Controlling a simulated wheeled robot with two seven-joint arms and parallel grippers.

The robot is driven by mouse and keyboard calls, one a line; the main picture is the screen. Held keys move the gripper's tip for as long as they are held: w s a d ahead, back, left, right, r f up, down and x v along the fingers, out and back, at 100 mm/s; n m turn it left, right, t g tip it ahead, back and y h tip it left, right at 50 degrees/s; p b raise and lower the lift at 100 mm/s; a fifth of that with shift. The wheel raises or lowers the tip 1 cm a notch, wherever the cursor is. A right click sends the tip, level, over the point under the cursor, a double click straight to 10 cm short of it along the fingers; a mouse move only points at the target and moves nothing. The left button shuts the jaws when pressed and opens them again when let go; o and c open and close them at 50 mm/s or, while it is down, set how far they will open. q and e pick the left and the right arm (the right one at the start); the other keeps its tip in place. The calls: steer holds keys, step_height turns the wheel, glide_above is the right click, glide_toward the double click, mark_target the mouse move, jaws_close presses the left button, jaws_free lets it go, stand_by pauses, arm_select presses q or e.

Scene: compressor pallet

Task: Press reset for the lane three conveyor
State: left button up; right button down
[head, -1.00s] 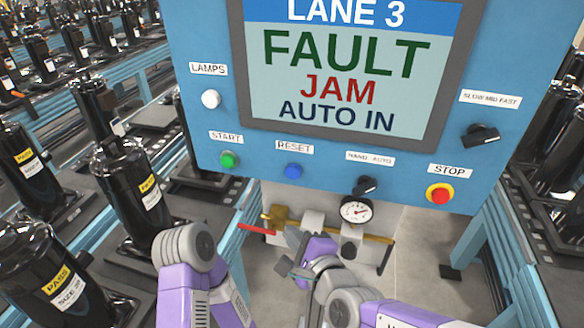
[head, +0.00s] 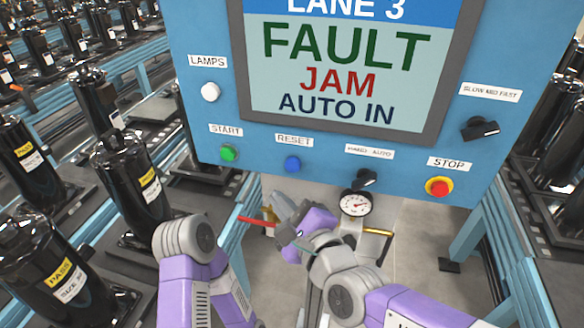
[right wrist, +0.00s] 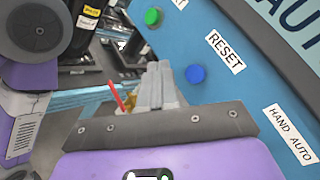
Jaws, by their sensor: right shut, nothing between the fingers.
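The blue reset button (head: 292,164) sits under its RESET label (head: 295,139) on the blue panel. The panel's screen (head: 345,75) reads LANE 3, FAULT, JAM, AUTO IN. My right gripper (head: 281,203) is shut and empty, just below the reset button and apart from it. In the right wrist view the shut fingers (right wrist: 158,80) point up, left of the reset button (right wrist: 196,74). My left arm (head: 190,260) comes in at the lower left; its gripper is not seen.
Beside reset are the green start button (head: 228,153), the hand/auto switch (head: 366,179) and the red stop button (head: 439,186). A gauge (head: 355,203) and a red-handled valve (head: 256,221) are below the panel. Black compressors (head: 130,185) stand on the left conveyor.

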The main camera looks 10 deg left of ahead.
mark_target(293, 166)
steer(key=w+b, duration=0.2)
steer(key=w, duration=0.4)
steer(key=shift+w, duration=0.25)
steer(key=shift+d, duration=0.1)
steer(key=shift+b, duration=0.3)
stand_by(1.4)
steer(key=shift+w+b, duration=0.45)
steer(key=shift+b, duration=0.05)
